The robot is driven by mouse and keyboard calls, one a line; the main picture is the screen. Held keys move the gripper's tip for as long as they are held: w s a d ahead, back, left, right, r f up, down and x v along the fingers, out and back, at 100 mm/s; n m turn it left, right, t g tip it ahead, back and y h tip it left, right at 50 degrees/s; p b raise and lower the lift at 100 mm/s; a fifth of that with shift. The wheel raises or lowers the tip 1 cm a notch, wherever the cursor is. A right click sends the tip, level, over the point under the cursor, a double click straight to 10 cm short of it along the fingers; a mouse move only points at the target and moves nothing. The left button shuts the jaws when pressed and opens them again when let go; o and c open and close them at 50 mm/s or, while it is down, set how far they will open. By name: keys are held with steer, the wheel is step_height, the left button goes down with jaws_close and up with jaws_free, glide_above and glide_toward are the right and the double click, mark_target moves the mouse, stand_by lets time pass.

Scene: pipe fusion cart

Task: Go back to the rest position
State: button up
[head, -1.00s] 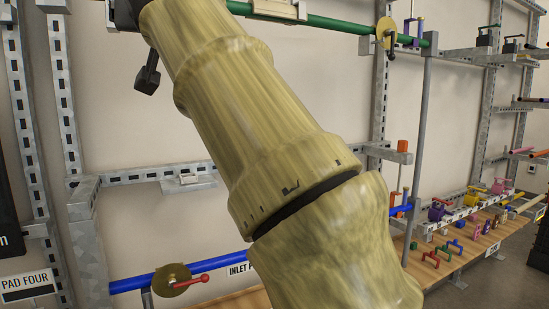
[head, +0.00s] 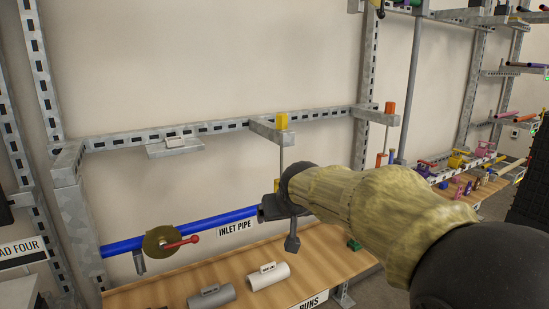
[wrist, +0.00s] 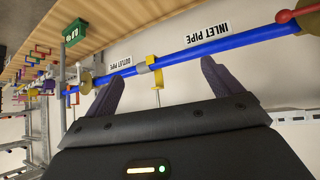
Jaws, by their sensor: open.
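My gripper (wrist: 162,85) is open in the wrist view, its two dark fingers spread with nothing between them. Beyond the fingertips, the blue inlet pipe (wrist: 196,48) crosses the picture. A yellow bracket (wrist: 153,62) shows behind the gap. In the head view my gripper (head: 274,205) is a dark shape at the end of my tan arm, in front of the rack and above the bench.
A wooden bench (head: 150,298) carries two grey pipe pieces (head: 269,277). A brass disc with a red handle (head: 162,242) sits on the blue pipe. A metal rail (head: 205,131) with a yellow block (head: 281,121) and an orange block (head: 390,108) spans the wall.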

steer(key=s+d+f+m+g, duration=0.1)
steer(key=s+d+f+g, duration=0.1)
steer(key=s+d+f, duration=0.35)
steer(key=s+d+f+m+g+h, duration=0.1)
steer(key=s+d+f+g, duration=0.15)
steer(key=s+f, duration=0.65)
steer(key=s+d+f+g, duration=0.2)
steer(key=s+d+f, duration=0.3)
steer(key=s+f, duration=0.3)
steer(key=w+p+v, duration=0.2)
steer(key=p+v, duration=1.2)
steer(key=shift+w+a+r, duration=0.3)
steer(key=shift+w+r, duration=0.1)
steer(key=shift+w, duration=0.15)
